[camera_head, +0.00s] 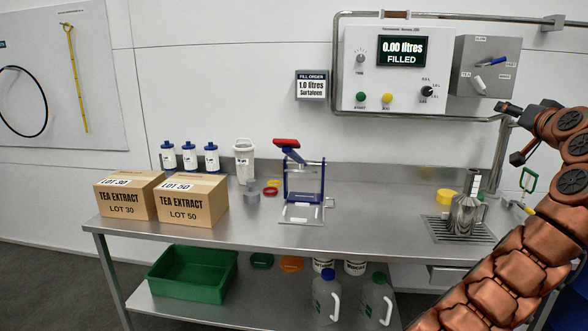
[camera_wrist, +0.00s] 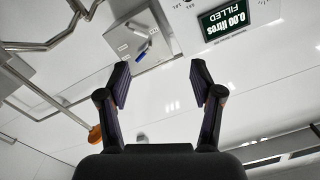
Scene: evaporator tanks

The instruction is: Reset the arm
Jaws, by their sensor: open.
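My arm rises at the right of the head view, in front of the bench's right end. My gripper (camera_head: 514,132) is at the upper right, below the grey switch box (camera_head: 490,70). In the wrist view my gripper (camera_wrist: 160,90) has its two dark fingers spread wide apart with nothing between them. Beyond the fingers are the white wall, the tilted switch box (camera_wrist: 140,38) and the display (camera_wrist: 226,18), seen upside down.
The steel bench (camera_head: 375,232) holds two boxes, labelled LOT 30 (camera_head: 125,198) and LOT 50 (camera_head: 190,203), a blue-framed press (camera_head: 304,180) and a metal jug (camera_head: 466,214). A green tray (camera_head: 192,274) and jugs sit on the lower shelf. The bench's middle right is clear.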

